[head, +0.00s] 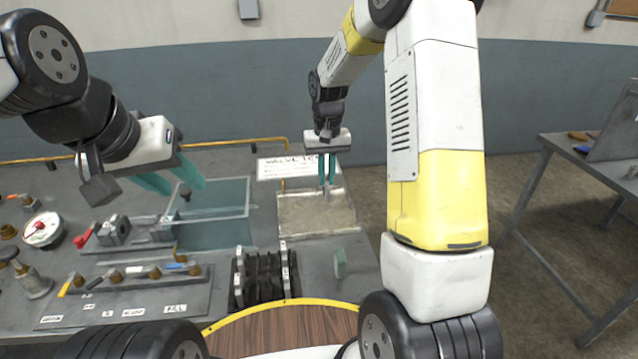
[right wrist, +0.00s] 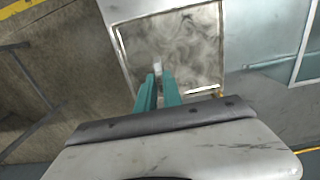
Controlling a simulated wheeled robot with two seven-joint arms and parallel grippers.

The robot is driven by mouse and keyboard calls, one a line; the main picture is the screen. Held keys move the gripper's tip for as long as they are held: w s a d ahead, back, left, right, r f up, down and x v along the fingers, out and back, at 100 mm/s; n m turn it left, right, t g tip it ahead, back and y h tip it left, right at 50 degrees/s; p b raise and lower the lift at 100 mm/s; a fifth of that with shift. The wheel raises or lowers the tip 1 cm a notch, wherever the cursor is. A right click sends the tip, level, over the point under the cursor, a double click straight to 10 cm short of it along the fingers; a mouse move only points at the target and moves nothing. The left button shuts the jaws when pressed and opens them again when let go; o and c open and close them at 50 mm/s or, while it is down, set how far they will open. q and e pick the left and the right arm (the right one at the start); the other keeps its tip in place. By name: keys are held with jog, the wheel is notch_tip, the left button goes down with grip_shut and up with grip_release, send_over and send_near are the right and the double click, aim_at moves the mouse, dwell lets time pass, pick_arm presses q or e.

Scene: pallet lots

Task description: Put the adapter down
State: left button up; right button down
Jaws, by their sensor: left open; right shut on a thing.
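My right gripper (head: 327,183) is shut on the adapter (head: 326,194), a small pale piece between its teal fingertips. In the right wrist view the adapter (right wrist: 157,68) shows at the tips of the fingers (right wrist: 157,82). It is over a square, mottled grey tray (head: 300,218) with a pale rim; the tray also shows in the right wrist view (right wrist: 190,50). I cannot tell whether the adapter touches the tray. My left gripper (head: 177,181) is open and empty, above the bench near a clear-walled tank.
The clear-walled tank (head: 215,236) stands left of the tray. Valves and a gauge (head: 42,229) fill the bench's left. A sign (head: 290,168) stands behind the tray. Another table (head: 575,150) is at right.

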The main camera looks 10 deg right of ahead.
aim_at(326, 192)
jog(key=shift+f, duration=2.65)
jog(key=c, duration=1.5)
grip_release()
jog(key=shift+f, duration=0.1)
